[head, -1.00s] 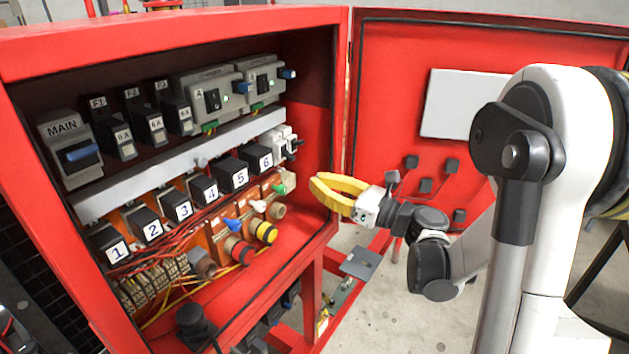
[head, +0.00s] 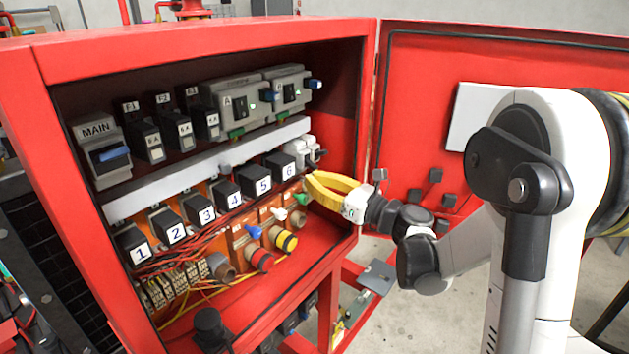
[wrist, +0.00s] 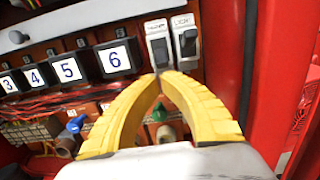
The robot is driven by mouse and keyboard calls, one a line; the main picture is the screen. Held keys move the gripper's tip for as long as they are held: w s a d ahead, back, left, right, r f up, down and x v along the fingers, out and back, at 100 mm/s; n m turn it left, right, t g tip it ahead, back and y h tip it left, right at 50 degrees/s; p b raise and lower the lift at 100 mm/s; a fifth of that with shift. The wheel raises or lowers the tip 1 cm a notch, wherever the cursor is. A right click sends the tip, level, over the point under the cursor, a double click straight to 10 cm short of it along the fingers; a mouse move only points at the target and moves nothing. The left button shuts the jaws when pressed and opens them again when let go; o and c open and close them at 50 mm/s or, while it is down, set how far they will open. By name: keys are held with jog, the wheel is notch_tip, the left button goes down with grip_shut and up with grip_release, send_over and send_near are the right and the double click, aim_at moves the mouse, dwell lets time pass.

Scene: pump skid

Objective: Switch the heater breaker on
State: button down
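Two small white breakers sit side by side at the right end of the row of numbered relays. In the head view the pair (head: 308,150) is partly shadowed. My gripper (wrist: 161,76) has yellow fingers with their tips together, empty, at the lower edge of the left breaker. I cannot tell whether they touch. The gripper also shows in the head view (head: 310,180).
The red cabinet (head: 225,45) is open, its door (head: 430,75) swung right. Relays, such as number 6 (wrist: 114,59), stand left of the fingers. Red wires and small valves lie below. The cabinet's side wall is close on the right.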

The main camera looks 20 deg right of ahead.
aim_at(314, 168)
jog(key=shift+s+d+r+g+h+p, duration=0.2)
jog(key=shift+r+g+h+p, duration=0.25)
jog(key=shift+p, duration=0.5)
jog(key=shift+s+d+r+g+h+p, duration=0.2)
jog(key=shift+g+p, duration=0.35)
jog(key=shift+p, duration=0.4)
jog(key=g+h+p, duration=0.1)
jog(key=p, duration=0.1)
jog(key=r+g+h+p, duration=0.1)
jog(key=g+h+p, duration=0.1)
jog(key=p, duration=0.1)
jog(key=shift+s+d+r+g+p, duration=0.2)
jog(key=shift+s+g+p, duration=0.1)
jog(key=shift+g+p, duration=0.1)
jog(key=shift+r, duration=0.15)
jog(key=shift+r+p, duration=0.5)
jog(key=shift+r, duration=0.2)
